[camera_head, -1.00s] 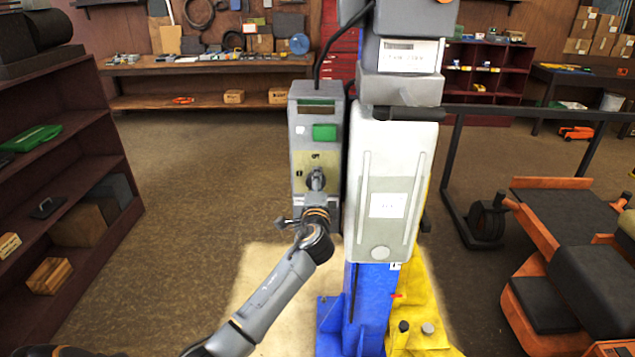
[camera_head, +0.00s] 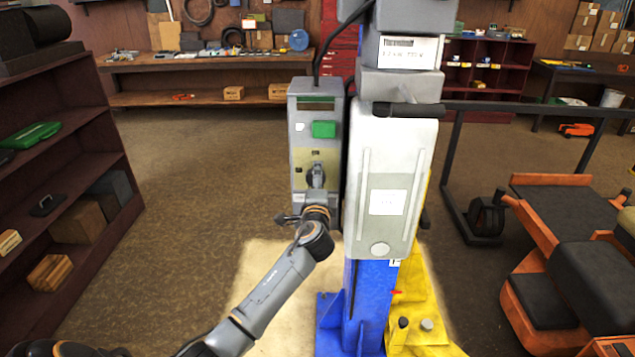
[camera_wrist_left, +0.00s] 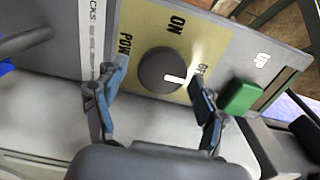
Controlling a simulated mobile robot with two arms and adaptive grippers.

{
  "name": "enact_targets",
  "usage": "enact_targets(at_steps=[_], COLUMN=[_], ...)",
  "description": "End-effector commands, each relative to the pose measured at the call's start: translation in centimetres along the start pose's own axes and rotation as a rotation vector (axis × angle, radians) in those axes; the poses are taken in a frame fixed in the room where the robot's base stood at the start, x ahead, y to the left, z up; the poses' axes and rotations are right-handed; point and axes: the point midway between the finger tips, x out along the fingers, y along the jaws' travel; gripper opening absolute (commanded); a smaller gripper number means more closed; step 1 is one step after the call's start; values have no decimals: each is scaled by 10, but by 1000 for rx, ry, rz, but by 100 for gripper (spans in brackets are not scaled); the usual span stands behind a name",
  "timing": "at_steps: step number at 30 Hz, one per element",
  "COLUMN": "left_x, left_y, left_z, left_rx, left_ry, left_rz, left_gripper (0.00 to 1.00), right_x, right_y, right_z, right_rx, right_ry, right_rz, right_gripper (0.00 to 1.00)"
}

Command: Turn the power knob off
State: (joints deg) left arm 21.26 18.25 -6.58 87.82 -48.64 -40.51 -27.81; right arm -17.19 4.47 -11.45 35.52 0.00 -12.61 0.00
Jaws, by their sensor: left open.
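The power knob (camera_wrist_left: 160,70) is a round dark dial on the beige panel of a grey control box (camera_head: 301,105). In the left wrist view its white mark points right and slightly down, on the side of the OFF label (camera_wrist_left: 199,75). The ON label (camera_wrist_left: 177,24) is above the knob. My left gripper (camera_wrist_left: 153,84) is open, one finger on each side of the knob, with visible gaps to it. In the head view the left gripper (camera_head: 316,180) is at the lower front of the box and partly hides the knob. My right gripper is not in view.
A green button (camera_wrist_left: 238,97) is close beside the right finger, near the UP label. The lift's white cover (camera_head: 390,150) and blue column (camera_head: 367,300) stand right of the box. A dark red shelf (camera_head: 75,150) is at left, with open floor between.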

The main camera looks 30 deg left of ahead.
Motion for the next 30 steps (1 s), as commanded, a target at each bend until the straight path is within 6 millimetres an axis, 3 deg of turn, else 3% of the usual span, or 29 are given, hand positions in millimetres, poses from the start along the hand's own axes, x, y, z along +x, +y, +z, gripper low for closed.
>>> enact_targets(at_steps=[5, 8, 21, 30], left_x=[-6, -20, -105, -120], left_y=[0, 1, 1, 0], left_z=[0, -1, 0, 0], left_rx=[-1, -2, -1, 0], left_ry=[1, 2, 1, 0], left_rz=[0, 0, 2, 0], left_gripper=[72, 72, 72, 72], right_x=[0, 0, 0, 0], right_y=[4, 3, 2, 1], right_z=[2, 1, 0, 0], right_rx=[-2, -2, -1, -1], right_ry=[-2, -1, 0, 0], right_rz=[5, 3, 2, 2], right_gripper=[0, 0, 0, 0])
